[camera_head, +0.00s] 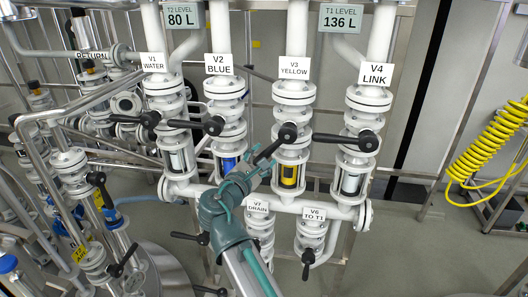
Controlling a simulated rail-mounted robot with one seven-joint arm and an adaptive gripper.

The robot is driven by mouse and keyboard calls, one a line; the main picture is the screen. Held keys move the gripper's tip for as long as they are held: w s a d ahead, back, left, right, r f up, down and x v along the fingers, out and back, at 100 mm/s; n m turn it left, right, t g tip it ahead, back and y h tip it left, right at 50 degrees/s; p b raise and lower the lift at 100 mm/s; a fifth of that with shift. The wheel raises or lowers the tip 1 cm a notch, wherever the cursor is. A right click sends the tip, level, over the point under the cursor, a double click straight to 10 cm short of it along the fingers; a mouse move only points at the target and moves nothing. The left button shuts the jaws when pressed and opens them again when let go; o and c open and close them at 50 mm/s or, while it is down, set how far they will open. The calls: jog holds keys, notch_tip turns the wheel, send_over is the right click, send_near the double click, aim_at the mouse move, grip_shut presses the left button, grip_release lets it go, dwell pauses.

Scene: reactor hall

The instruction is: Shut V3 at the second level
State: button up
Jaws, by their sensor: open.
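The V3 valve (294,96), a white flanged body under a sign reading V3 YELLOW (294,68), stands right of centre on the upper row. Its black lever (272,148) runs from the round hub down and to the left. My gripper (261,158), teal, is open and just left of and below the V3 hub, at the free end of the lever. Whether its fingers touch the lever or straddle it, I cannot tell. My wrist hides part of the pipe below.
V1 (165,88), V2 (225,90) and V4 (369,98) flank V3, with black levers pointing left. V7 (260,228) and V6 (311,235) hang below the cross pipe. Signs read T2 80 L and T1 136 L. A yellow coiled hose (488,145) hangs at right.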

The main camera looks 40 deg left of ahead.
jog(key=shift+w+a, duration=0.1)
jog(key=shift+w, duration=0.6)
grip_shut()
